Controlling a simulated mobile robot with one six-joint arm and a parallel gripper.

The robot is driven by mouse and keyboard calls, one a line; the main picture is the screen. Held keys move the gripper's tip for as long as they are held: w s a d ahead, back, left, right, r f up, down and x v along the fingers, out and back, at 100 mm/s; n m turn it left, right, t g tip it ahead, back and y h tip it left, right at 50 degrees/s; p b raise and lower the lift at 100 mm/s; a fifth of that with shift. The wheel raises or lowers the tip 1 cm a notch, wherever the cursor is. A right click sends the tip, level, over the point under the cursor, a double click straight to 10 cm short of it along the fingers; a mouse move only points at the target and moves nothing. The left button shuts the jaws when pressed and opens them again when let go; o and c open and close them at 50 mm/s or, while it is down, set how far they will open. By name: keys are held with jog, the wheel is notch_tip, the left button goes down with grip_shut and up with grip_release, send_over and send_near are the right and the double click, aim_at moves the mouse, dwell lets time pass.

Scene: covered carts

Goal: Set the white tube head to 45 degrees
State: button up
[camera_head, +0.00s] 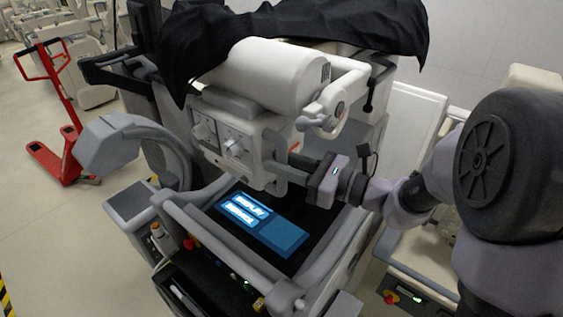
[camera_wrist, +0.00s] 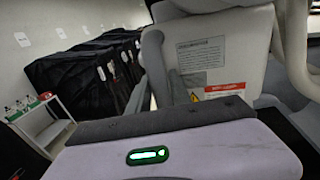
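The white tube head (camera_head: 272,74) is a thick cylinder under a black cloth in the head view. A pale box with two dials (camera_head: 232,143) hangs below it. A grey handle (camera_head: 283,172) runs along the lower right side of this box. My gripper (camera_head: 313,176) is at that handle, coming from the right. In the wrist view the box's side panel (camera_wrist: 222,58) carries a grey label and a red-and-white warning label. The grey handle (camera_wrist: 158,68) bends down behind my gripper's body there. My fingertips are hidden, so their closure on the handle does not show.
A black cloth (camera_head: 330,22) drapes over the cart's top. Below the tube head is a lit blue screen (camera_head: 258,228) framed by a grey rail (camera_head: 225,255). A grey curved arm (camera_head: 118,140) stands left. A red pallet jack (camera_head: 62,135) is farther left, with open floor around it.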

grip_shut()
dwell(1.1)
